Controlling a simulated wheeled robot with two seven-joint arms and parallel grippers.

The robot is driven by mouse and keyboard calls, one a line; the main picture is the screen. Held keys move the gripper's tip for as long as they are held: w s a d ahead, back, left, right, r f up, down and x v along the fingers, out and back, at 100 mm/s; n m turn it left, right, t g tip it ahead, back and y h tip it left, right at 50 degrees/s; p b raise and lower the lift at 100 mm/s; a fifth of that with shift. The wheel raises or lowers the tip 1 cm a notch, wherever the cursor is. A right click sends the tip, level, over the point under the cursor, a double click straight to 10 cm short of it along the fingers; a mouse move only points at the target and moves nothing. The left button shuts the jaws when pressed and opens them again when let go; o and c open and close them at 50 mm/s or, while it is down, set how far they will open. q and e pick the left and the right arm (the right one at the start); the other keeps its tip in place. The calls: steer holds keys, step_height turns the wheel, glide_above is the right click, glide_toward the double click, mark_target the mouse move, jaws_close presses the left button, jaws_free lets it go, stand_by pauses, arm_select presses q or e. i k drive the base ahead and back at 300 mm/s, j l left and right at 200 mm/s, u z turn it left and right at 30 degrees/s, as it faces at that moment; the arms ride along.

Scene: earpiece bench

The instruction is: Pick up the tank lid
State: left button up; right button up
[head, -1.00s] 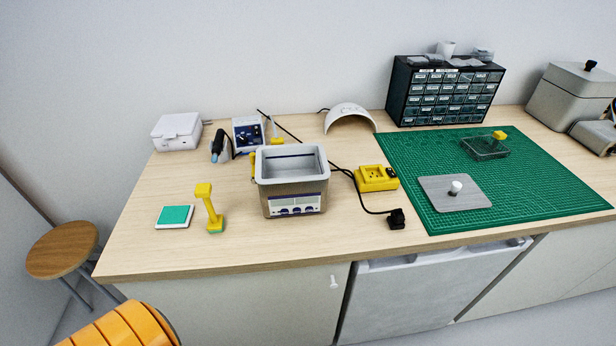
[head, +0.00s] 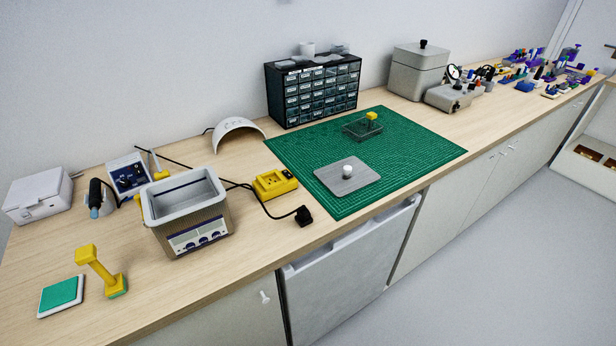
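The tank lid (head: 330,182) is a flat grey plate with a white knob (head: 347,171) on top. It lies flat on the front left part of the green cutting mat (head: 425,150). The tank (head: 187,211) is an open-topped metal box with a grey rim and dials on its front. It stands on the bench to the left of the lid, with nothing covering it. Neither of my grippers shows in the head view.
A yellow block (head: 274,184) with a black plug (head: 304,216) on a cable sits between tank and mat. A clear box with a yellow top (head: 363,126) stands behind the lid. A drawer cabinet (head: 313,92) is at the back. Floor in front is clear.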

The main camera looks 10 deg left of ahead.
mark_target(344, 177)
steer(key=i+l+u, duration=0.2)
steer(key=l, duration=0.15)
steer(key=i+l+u, duration=0.2)
steer(key=l, duration=0.15)
steer(key=i+l+u, duration=0.2)
steer(key=l, duration=0.2)
steer(key=l+u, duration=0.25)
steer(key=l, duration=0.15)
steer(key=i+l+u, duration=0.2)
steer(key=l, duration=0.25)
steer(key=k+j, duration=0.05)
steer(key=k, duration=0.05)
